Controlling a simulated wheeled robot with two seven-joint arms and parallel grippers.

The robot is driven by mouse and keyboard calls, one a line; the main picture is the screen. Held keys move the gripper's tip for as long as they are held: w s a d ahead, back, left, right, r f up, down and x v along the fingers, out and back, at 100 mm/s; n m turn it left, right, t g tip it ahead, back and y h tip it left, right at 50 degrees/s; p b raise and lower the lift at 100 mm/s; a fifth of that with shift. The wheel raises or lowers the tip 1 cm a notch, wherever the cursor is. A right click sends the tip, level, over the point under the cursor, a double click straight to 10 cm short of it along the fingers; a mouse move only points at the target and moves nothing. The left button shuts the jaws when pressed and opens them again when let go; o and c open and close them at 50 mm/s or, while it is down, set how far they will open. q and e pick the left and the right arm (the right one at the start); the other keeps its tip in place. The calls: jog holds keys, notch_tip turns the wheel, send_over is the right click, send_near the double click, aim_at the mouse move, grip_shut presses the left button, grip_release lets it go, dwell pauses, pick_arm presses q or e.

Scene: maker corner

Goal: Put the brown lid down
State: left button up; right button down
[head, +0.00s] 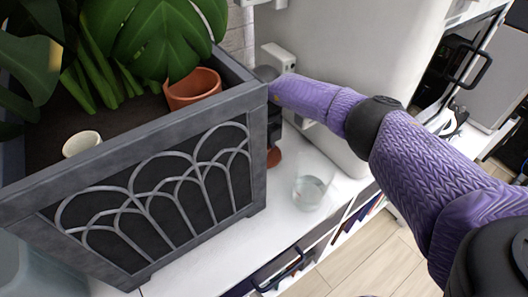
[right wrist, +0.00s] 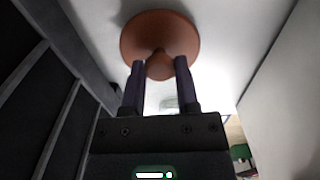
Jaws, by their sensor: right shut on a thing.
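The brown lid (right wrist: 140,32) is a round terracotta-coloured disc with a knob, seen near the top of the right wrist view. My right gripper (right wrist: 160,70) is shut on its knob. In the head view only a small brown part of the lid (head: 273,157) shows past the corner of the dark planter, low over the white top. The planter hides much of my right gripper there. I cannot tell whether the lid touches the white surface. My left gripper is not in view.
The dark grey planter (head: 160,190) with large leaves, a terracotta pot (head: 193,90) and a pale cup (head: 82,144) stands left of my right arm. A clear glass (head: 308,192) stands on the white cabinet top (head: 215,250). A pale wall-like body rises behind.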

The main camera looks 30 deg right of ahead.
aim_at(265, 146)
jog(key=shift+f, duration=0.85)
jog(key=shift+r, duration=0.15)
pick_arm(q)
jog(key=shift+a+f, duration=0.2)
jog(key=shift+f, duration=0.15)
pick_arm(e)
jog(key=c, duration=0.8)
grip_release()
jog(key=shift+f, duration=0.2)
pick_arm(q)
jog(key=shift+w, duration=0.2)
pick_arm(e)
jog(key=o, duration=0.4)
jog(key=shift+o, duration=0.2)
jog(key=shift+r, duration=0.1)
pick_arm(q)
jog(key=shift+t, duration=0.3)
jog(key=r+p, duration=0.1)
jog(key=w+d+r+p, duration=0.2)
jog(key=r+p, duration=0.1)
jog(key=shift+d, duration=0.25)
pick_arm(e)
notch_tip(265, 146, up, 12)
